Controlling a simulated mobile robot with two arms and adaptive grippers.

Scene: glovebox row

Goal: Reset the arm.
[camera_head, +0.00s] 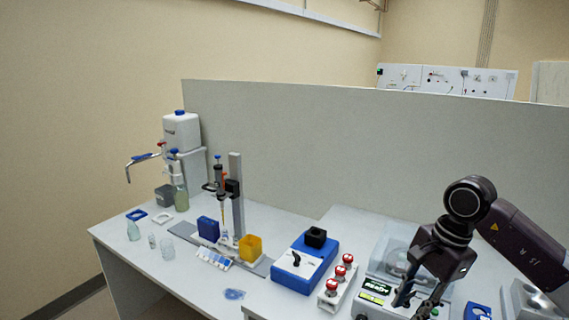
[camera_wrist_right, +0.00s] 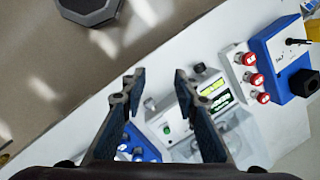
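My right arm (camera_head: 520,240) comes in from the right in the head view. Its gripper (camera_head: 420,299) points down in front of a white instrument with a lit green display (camera_head: 376,288). In the right wrist view the two fingers of the gripper (camera_wrist_right: 160,85) are spread apart with nothing between them. The instrument with the green display (camera_wrist_right: 217,92) lies beyond the fingers, partly hidden by the right finger. My left gripper is not in view.
A blue device (camera_head: 300,268) and a white rack with red-capped items (camera_head: 334,292) stand left of the gripper. A stand (camera_head: 237,190), a yellow box (camera_head: 250,247) and glassware (camera_head: 134,231) are farther left. A grey partition (camera_head: 380,150) runs behind.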

